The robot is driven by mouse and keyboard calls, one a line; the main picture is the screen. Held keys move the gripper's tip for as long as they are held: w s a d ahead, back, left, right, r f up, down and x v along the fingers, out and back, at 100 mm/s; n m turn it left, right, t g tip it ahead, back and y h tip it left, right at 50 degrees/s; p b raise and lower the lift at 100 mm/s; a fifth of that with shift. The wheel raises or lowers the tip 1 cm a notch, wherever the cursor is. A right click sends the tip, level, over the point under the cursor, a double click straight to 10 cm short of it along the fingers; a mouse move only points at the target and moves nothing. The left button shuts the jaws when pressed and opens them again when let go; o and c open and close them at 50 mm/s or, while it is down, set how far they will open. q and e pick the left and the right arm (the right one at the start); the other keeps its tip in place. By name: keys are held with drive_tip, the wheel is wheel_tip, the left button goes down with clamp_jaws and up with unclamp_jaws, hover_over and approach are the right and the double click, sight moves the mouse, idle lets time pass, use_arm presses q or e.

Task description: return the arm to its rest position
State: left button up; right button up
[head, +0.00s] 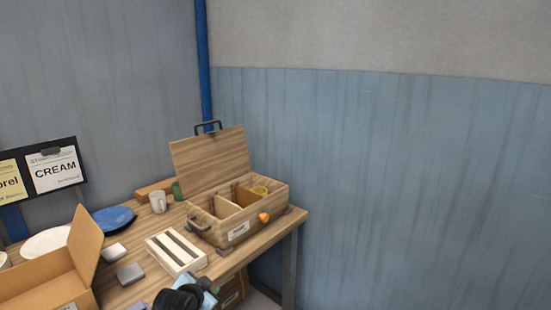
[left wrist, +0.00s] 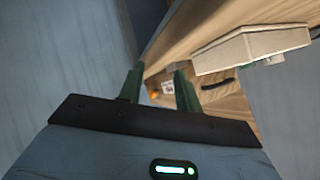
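My left gripper (left wrist: 158,85) shows in the left wrist view, with two green fingers apart and nothing seen between them. A wooden surface and an orange spot (left wrist: 154,94) lie beyond the fingers; the gripper looks clear of them. In the head view, a dark and pale-blue part of my arm shows at the bottom edge, in front of the table (head: 147,275); its fingers cannot be made out there. My right gripper is in neither view.
A wooden box (head: 238,234) with raised lid (head: 212,161) stands at the table's right end. A slatted pale block (head: 175,251), white mug (head: 158,201), blue plate (head: 113,219) and open cardboard box (head: 45,287) stand left of it. A blue wall (head: 400,180) lies right.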

use_arm(q)
drive_tip(key=s+f+n, duration=0.2)
drive_tip(key=s+f, duration=0.6)
drive_tip(key=s, duration=0.3)
drive_tip(key=s+f+n, duration=0.1)
drive_tip(key=s+f, duration=0.6)
drive_tip(key=s, duration=0.4)
drive_tip(key=s+a+f+n, duration=0.1)
drive_tip(key=s, duration=0.9)
drive_tip(key=s+a+f+n+g, duration=0.1)
drive_tip(key=s+n, duration=0.1)
drive_tip(key=s, duration=0.8)
drive_tip(key=shift+s, duration=0.3)
